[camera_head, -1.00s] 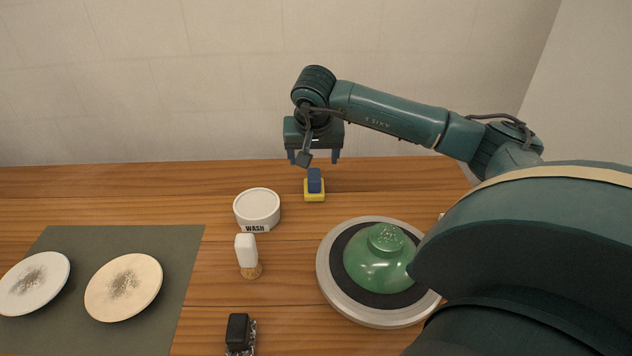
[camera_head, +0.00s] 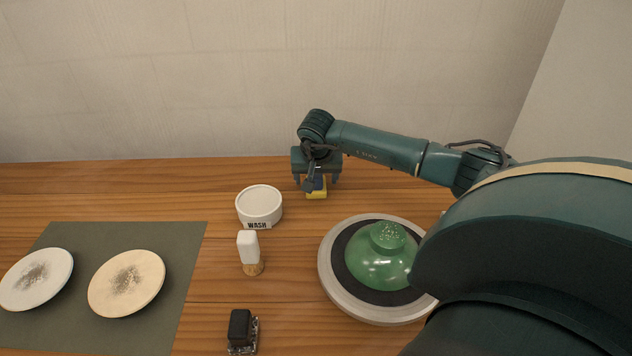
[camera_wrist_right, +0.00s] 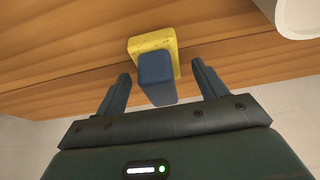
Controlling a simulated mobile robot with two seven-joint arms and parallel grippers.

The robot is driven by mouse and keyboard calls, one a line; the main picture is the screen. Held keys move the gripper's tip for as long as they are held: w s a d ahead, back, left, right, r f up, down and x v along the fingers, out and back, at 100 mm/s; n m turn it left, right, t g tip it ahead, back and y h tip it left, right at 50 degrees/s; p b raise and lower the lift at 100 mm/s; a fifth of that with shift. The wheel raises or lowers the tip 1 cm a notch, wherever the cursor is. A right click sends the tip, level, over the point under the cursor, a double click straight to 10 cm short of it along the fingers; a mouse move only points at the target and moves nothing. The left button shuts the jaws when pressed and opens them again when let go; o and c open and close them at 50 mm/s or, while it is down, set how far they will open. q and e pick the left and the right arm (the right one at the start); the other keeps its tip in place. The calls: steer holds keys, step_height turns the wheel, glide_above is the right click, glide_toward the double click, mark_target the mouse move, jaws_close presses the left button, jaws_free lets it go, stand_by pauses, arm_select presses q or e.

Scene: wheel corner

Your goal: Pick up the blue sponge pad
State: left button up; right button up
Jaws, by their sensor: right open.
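The blue sponge pad (camera_wrist_right: 156,77) stands on a yellow base (camera_wrist_right: 151,42) in the right wrist view. In the head view the yellow base (camera_head: 317,194) shows at the back of the table, and the blue pad (camera_head: 319,183) is mostly hidden by my gripper. My right gripper (camera_head: 316,182) is open and points down over the pad. In the right wrist view its two fingers (camera_wrist_right: 160,88) stand on either side of the blue pad, with a gap on each side. My left gripper is in neither view.
A white WASH bowl (camera_head: 259,207) stands left of the sponge. A white-topped brush (camera_head: 249,252) and a black-handled brush (camera_head: 240,330) stand nearer. A green domed piece (camera_head: 383,258) sits on a round wheel (camera_head: 341,298). Two plates (camera_head: 126,284) (camera_head: 37,279) lie on a grey mat (camera_head: 185,262).

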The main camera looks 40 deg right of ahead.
steer(key=c, duration=1.1)
steer(key=shift+r, duration=0.1)
step_height(320, 180, up, 10)
steer(key=o, duration=0.4)
steer(key=shift+c, duration=1.3)
